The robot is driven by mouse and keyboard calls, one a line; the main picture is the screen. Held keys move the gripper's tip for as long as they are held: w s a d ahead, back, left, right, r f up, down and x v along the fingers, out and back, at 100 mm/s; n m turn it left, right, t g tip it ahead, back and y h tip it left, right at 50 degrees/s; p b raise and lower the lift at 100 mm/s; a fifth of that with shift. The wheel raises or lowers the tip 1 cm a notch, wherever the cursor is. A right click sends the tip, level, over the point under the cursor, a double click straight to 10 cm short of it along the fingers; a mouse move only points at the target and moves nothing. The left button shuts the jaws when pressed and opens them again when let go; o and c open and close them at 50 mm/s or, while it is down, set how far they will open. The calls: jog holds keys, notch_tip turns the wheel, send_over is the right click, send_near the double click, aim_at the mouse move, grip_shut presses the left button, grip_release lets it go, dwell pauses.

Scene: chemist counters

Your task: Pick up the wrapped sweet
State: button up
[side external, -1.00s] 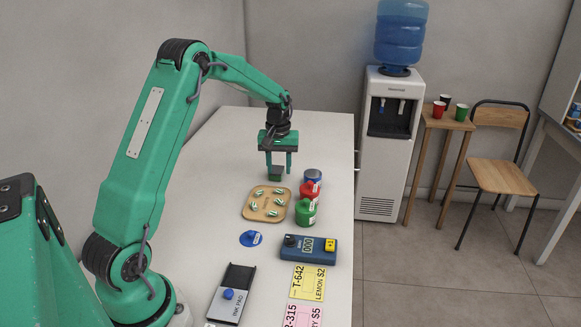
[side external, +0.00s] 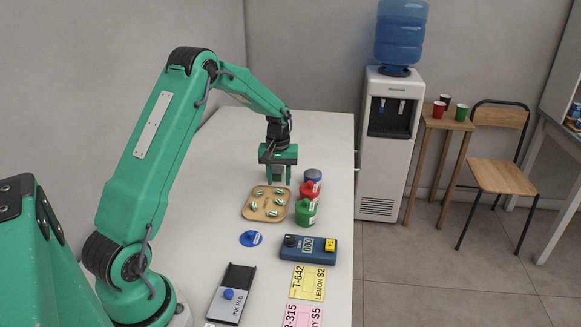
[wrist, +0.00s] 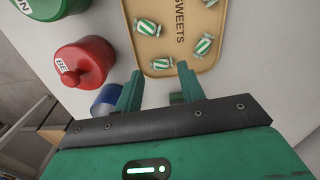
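Several green-and-white striped wrapped sweets lie spread on a tan tray (side external: 263,206) marked SWEETS. In the wrist view one sweet (wrist: 161,63) lies near the tray's edge, between the lines of my fingers. Others are farther in, at the left (wrist: 147,27) and at the right (wrist: 202,45). My gripper (side external: 277,182) points down just behind the far edge of the tray. Its fingers are apart in the wrist view (wrist: 159,70), with no sweet held. Which sweet is meant cannot be told.
A red lidded jar (side external: 308,193), a green jar (side external: 306,212) and a blue tin (side external: 313,175) stand close to the tray's right. A blue device (side external: 308,249) lies nearer the camera.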

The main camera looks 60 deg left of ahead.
aim_at(279, 190)
jog(key=shift+a+f, duration=0.1)
jog(key=shift+f, duration=1.7)
jog(key=c, duration=0.7)
